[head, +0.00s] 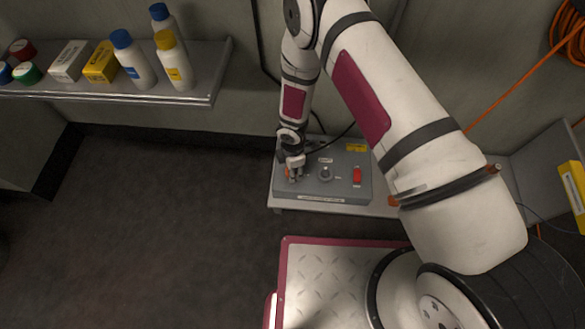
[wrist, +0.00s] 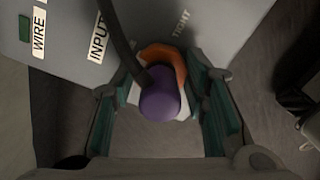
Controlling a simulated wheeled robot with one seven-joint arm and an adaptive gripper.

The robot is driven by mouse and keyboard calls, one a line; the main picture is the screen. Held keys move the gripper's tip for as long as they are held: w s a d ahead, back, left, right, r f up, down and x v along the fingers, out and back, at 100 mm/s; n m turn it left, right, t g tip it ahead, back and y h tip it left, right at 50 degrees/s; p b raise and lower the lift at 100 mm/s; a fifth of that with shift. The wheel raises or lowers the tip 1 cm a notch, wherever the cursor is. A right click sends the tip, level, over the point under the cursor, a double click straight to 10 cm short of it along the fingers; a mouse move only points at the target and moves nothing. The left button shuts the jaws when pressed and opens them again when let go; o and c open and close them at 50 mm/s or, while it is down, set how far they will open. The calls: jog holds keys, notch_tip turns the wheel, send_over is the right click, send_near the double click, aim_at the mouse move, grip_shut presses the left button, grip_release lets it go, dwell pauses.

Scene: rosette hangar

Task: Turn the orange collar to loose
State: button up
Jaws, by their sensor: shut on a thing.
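The orange collar (wrist: 166,60) is in the upper middle of the wrist view, on the grey box. A purple plug-like part (wrist: 160,97) with a dark cable stands in front of it and hides part of it. The label TIGHT shows beside the collar; no LOOSE label is visible. In the head view my gripper (head: 293,168) is at the left end of the grey box (head: 315,198), and only a bit of orange shows there.
The box also carries a red switch (head: 357,176), a round knob (head: 325,173) and a yellow label (head: 356,148). A dark cable runs from the box to the wall. A shelf (head: 200,97) with bottles and boxes stands at the upper left. The floor at left is clear.

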jog(key=shift+n, duration=0.8)
jog(key=o, duration=1.1)
jog(key=shift+o, duration=0.2)
jog(key=shift+r, duration=0.1)
notch_tip(320, 180, up, 12)
jog(key=shift+f, duration=0.1)
